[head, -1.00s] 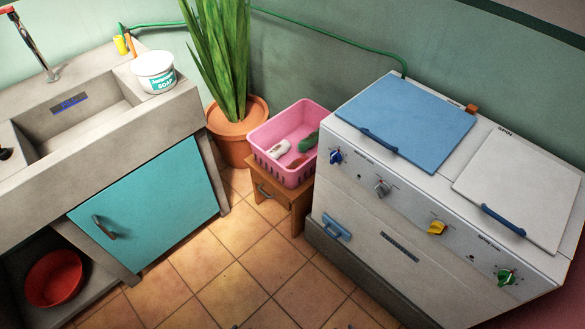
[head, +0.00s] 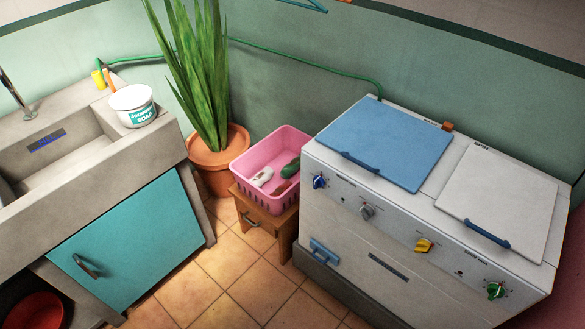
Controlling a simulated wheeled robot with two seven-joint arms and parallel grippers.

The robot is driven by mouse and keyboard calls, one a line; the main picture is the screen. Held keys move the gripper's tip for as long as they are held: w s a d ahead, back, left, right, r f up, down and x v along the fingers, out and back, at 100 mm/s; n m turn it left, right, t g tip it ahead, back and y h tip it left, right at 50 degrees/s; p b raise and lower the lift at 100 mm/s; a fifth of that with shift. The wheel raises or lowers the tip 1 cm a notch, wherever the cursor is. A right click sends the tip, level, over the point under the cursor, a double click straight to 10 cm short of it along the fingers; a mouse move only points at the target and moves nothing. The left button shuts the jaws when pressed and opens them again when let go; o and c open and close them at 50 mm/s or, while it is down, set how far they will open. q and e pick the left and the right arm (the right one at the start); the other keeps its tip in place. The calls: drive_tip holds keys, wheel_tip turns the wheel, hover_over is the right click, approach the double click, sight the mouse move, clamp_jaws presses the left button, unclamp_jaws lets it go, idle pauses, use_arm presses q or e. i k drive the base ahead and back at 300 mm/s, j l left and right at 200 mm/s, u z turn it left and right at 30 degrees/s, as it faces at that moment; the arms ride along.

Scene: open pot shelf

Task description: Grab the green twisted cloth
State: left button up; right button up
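A pink basket (head: 268,186) stands on a small wooden stool (head: 283,224) between the potted plant and the white washing machine. Inside it lies a green rolled or twisted item (head: 291,168) at the right, which looks like the green cloth. A white item (head: 263,177) lies at the left of the basket and a small reddish-brown item (head: 281,188) near its front. Neither of my grippers shows in the head view.
A concrete sink (head: 62,155) with a soap tub (head: 133,106) and a turquoise cabinet door (head: 127,243) is on the left. The washing machine (head: 374,255) is close on the right. Tiled floor (head: 232,268) in front is clear.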

sight(291, 166)
drive_tip(key=i+j, duration=0.35)
drive_tip(key=j, duration=0.15)
drive_tip(key=i+j, duration=0.75)
drive_tip(key=j, duration=0.25)
drive_tip(key=z, duration=1.45)
